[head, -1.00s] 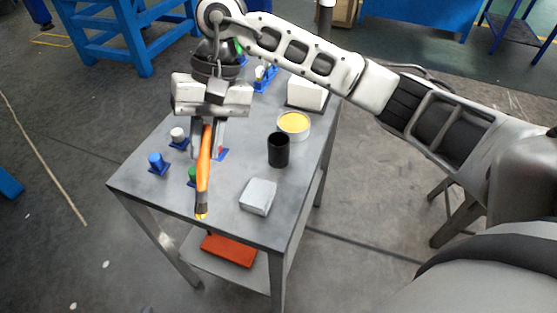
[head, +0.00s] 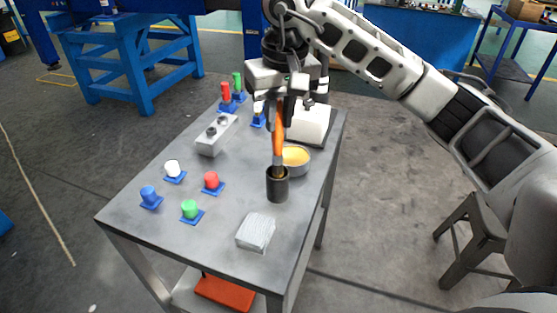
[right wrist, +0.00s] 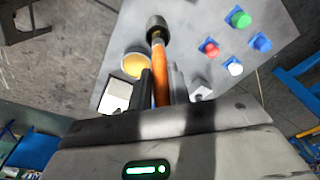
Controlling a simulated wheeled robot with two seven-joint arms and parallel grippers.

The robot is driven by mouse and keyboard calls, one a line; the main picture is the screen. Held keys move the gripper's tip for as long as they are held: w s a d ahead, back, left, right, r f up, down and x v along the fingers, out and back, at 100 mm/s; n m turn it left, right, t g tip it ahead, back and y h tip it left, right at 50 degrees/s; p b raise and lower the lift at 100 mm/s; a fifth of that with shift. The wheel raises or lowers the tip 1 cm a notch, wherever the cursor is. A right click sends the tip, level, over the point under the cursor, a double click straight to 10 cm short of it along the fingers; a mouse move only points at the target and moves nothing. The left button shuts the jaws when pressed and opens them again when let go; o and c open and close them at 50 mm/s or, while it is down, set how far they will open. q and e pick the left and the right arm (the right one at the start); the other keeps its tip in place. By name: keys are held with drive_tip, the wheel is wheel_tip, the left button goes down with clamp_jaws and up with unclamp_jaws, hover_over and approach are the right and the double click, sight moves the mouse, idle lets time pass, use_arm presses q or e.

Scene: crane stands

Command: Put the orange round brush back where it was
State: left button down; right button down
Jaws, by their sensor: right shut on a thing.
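The orange round brush (head: 279,142) is held upright, bristle end down, in my right gripper (head: 281,112). The gripper is shut on its handle. The black cup (head: 277,187) stands on the grey table below it. The brush's dark lower end meets the cup's mouth in the head view; I cannot tell how far it is inside. In the right wrist view the brush (right wrist: 161,84) runs from between the fingers to the black cup (right wrist: 156,24), its tip overlapping the cup. My left gripper is not in view.
A round tin with yellow content (head: 298,157) stands close behind the cup. A whitish block (head: 256,232) lies in front. Red (head: 212,181), green (head: 190,208), blue (head: 149,194) and white (head: 173,168) pegs stand on the left. A grey block with knobs (head: 217,134) is farther back.

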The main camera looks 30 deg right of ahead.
sight(278, 154)
wheel_tip(278, 154, down, 5)
drive_tip(key=shift+f, duration=0.15)
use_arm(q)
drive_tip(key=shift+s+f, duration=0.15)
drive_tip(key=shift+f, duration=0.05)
use_arm(e)
drive_tip(key=shift+f, duration=0.25)
drive_tip(key=shift+f, duration=0.2)
drive_tip(key=c, duration=1.3)
unclamp_jaws()
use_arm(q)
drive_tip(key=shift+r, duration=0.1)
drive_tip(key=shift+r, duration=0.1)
use_arm(e)
drive_tip(key=shift+r, duration=0.1)
